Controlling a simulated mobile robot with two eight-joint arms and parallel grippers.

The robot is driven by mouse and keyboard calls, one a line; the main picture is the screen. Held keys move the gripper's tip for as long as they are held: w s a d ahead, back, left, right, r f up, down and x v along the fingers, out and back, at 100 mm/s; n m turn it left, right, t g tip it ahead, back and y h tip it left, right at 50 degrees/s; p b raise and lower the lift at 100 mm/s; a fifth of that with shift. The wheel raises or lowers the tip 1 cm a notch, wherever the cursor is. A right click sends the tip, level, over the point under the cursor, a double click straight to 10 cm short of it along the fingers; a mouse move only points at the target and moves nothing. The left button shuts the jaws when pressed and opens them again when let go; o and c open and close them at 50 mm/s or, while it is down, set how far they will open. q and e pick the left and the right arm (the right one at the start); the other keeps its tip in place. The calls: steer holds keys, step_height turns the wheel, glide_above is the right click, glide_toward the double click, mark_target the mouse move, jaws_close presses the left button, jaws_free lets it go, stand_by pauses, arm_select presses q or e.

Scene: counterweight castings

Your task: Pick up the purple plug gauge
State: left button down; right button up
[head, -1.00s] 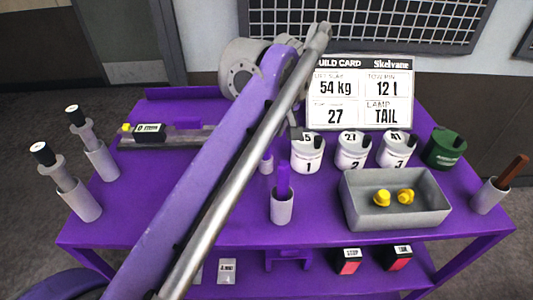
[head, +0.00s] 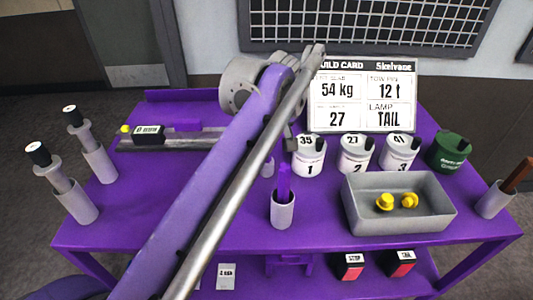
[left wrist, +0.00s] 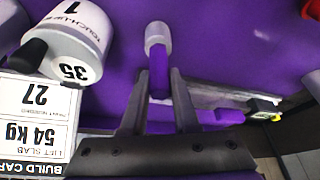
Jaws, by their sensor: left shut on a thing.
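My left arm crosses the head view from the lower left. My right gripper is not in view.
A grey cup (head: 282,212) with a purple stick stands in front. White cups (head: 309,158), a green cup (head: 449,151) and a grey bin (head: 397,218) with yellow parts are to the right. A build card (head: 361,94) stands behind. Two black-topped posts (head: 60,182) stand left.

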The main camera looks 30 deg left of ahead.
arm_select(q)
steer(key=shift+r, duration=0.1)
step_height(320, 180, up, 10)
steer(key=p, duration=0.3)
stand_by(0.4)
